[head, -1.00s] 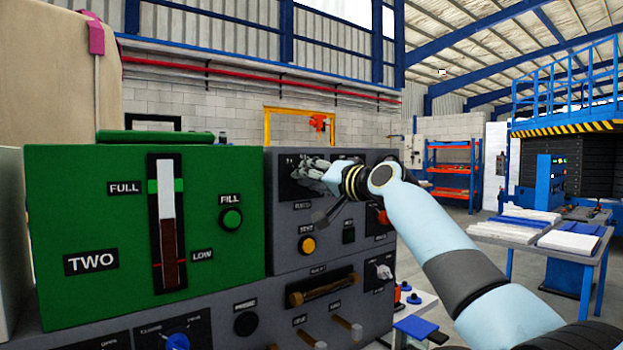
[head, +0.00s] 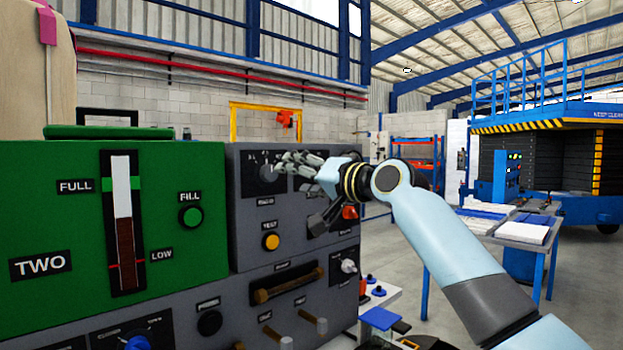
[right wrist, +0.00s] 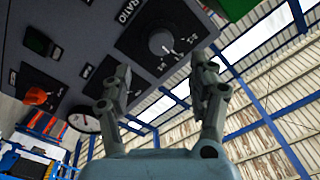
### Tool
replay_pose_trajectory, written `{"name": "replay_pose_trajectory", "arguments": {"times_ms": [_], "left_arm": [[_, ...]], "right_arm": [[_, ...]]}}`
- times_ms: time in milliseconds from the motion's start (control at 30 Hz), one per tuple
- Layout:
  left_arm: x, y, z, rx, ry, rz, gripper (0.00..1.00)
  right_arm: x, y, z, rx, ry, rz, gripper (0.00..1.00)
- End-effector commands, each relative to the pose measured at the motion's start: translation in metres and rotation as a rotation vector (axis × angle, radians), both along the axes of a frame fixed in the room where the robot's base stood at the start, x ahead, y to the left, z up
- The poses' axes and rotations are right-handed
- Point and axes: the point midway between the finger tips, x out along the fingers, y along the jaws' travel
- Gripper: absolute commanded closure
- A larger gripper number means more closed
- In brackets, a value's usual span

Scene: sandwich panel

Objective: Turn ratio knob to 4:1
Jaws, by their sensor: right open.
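The ratio knob (head: 268,173) is a dark round knob on a black plate near the top of the grey panel. My right gripper (head: 290,162) is open and empty just right of the knob in the head view. In the right wrist view its fingers (right wrist: 160,80) are spread with the knob beyond the gap, apparently not touching. My left gripper is out of view.
The green TWO box (head: 60,220) with a level gauge stands left of the panel. Below the knob are a yellow TEST button (head: 271,242), a wooden-grip handle (head: 288,285) and pegs. A red knob (head: 350,212) is close beneath my right wrist.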

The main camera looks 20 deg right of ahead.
Motion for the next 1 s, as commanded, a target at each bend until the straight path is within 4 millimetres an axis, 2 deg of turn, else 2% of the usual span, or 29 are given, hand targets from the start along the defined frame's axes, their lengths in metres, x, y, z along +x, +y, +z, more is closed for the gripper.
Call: {"name": "replay_pose_trajectory", "arguments": {"times_ms": [100,300,800,867,933,1000], "left_arm": [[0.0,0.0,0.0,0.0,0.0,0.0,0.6],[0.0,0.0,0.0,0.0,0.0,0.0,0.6],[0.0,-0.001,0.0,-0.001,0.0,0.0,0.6],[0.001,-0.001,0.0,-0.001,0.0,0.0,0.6],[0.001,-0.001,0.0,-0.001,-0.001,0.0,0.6],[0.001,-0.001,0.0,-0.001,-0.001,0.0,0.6]], "right_arm": [[-0.02,-0.008,0.0,-0.003,0.0,-0.001,0.4],[-0.036,-0.013,0.0,-0.001,0.0,0.001,0.4],[-0.038,-0.012,-0.002,-0.002,0.004,0.001,0.4],[-0.041,-0.01,-0.011,-0.019,0.019,0.003,0.4],[-0.051,-0.006,-0.033,-0.063,0.056,0.005,0.4],[-0.069,0.001,-0.068,-0.137,0.12,0.011,0.4]]}}
